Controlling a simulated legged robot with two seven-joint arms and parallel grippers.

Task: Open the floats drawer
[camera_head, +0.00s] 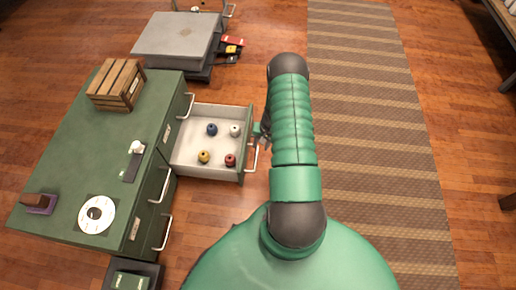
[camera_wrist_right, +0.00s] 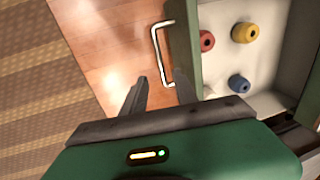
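The floats drawer (camera_head: 205,174) is pulled out of the green cabinet (camera_head: 75,150) on its right side. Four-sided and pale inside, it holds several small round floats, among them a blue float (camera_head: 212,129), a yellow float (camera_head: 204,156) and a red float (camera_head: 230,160). Its metal handle (camera_head: 252,158) is on the front panel. My right gripper (camera_head: 263,141) is beside this front. In the wrist view the right gripper (camera_wrist_right: 160,88) has its fingers apart, with the lower end of the handle (camera_wrist_right: 156,45) near or between them; contact is unclear. My left gripper is out of view.
Other closed drawers with handles (camera_head: 163,232) are on the cabinet. A wooden crate (camera_head: 117,85) and a disc (camera_head: 95,214) sit on its top. A grey-topped unit (camera_head: 178,38) stands beyond. A striped rug (camera_head: 380,130) lies on clear floor at right.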

